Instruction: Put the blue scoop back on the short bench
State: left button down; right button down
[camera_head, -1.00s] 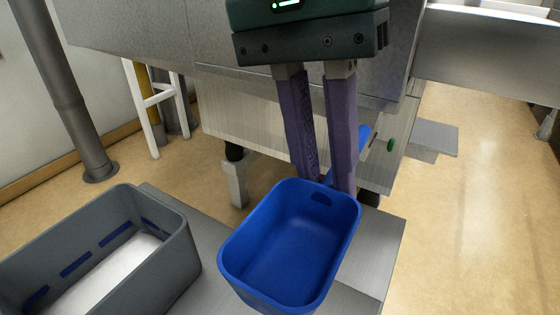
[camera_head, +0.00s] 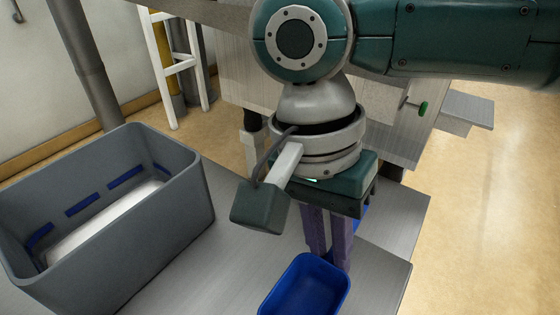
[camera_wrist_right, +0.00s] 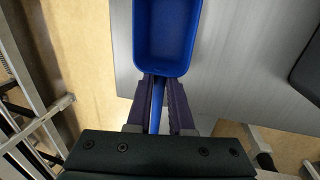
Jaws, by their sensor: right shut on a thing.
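The blue scoop (camera_head: 305,286) is an open tub at the bottom of the head view, cut off by the lower edge. My right gripper (camera_head: 328,252) points down with its two purple fingers shut on the scoop's handle. In the wrist view the scoop's tub (camera_wrist_right: 166,40) extends beyond the fingertips (camera_wrist_right: 158,84), with the handle between them. The scoop is over the grey metal short bench (camera_head: 215,268), which also shows in the wrist view (camera_wrist_right: 235,65). I cannot tell whether the scoop touches it. My left gripper is not in view.
A grey bin (camera_head: 185,205) with white contents stands on the bench to the left. A metal cabinet (camera_head: 385,140) with a green knob (camera_head: 423,107) is behind my arm. A white frame (camera_head: 178,65) stands at the back. Bare bench lies between bin and scoop.

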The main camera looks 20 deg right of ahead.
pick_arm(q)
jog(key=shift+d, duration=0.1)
pick_arm(e)
jog(key=shift+f, duration=0.2)
jog(key=c, duration=0.8)
grip_release()
jog(key=shift+r, duration=0.3)
pick_arm(q)
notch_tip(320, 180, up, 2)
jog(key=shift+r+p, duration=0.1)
jog(key=shift+p, duration=1.1)
pick_arm(e)
jog(key=v, duration=1.1)
jog(key=shift+r, duration=0.25)
jog(key=shift+w, duration=0.1)
